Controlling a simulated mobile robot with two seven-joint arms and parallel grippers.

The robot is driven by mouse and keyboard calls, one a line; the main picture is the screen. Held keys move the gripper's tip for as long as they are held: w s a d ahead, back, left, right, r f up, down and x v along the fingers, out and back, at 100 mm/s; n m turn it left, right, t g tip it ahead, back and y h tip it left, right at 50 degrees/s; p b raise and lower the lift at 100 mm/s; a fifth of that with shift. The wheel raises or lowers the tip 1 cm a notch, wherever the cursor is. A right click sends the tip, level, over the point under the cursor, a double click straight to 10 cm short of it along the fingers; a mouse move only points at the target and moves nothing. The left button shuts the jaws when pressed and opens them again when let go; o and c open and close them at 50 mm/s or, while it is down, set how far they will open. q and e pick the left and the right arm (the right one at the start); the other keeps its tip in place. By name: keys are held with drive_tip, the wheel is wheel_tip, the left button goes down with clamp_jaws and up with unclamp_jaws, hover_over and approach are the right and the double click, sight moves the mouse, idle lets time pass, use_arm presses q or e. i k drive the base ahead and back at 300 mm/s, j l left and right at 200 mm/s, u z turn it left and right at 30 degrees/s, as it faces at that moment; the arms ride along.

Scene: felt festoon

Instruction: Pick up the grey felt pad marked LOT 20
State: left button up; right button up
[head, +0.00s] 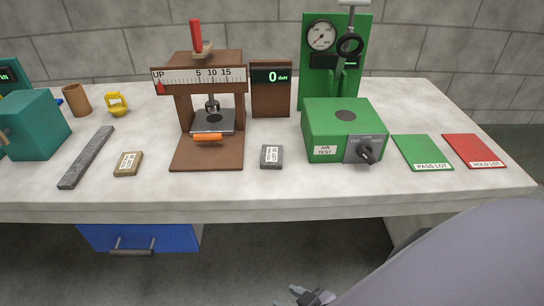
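A small grey pad (272,162) with a white label lies flat on the bench, right of the brown press and left of the green box. Its label is too small to read surely. A brownish pad (128,163), also labelled, lies left of the press. My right gripper (313,297) shows at the bottom edge, below and in front of the bench, well apart from the grey pad. It is partly cut off, and I cannot tell whether its fingers are open. My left gripper is not in view.
The brown press (206,158) with an orange handle and a green AIR TEST box (325,116) flank the grey pad. A long grey bar (87,157) lies left. Green PASS LOT (422,150) and red HOLD LOT (474,147) mats lie right. The bench front is clear.

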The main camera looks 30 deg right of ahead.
sight(271, 158)
drive_tip(key=i+j+z, duration=0.1)
drive_tip(key=i+j, duration=0.4)
drive_tip(key=z, duration=0.4)
drive_tip(key=j+z, duration=0.15)
drive_tip(key=z, duration=0.6)
drive_tip(key=j, duration=0.1)
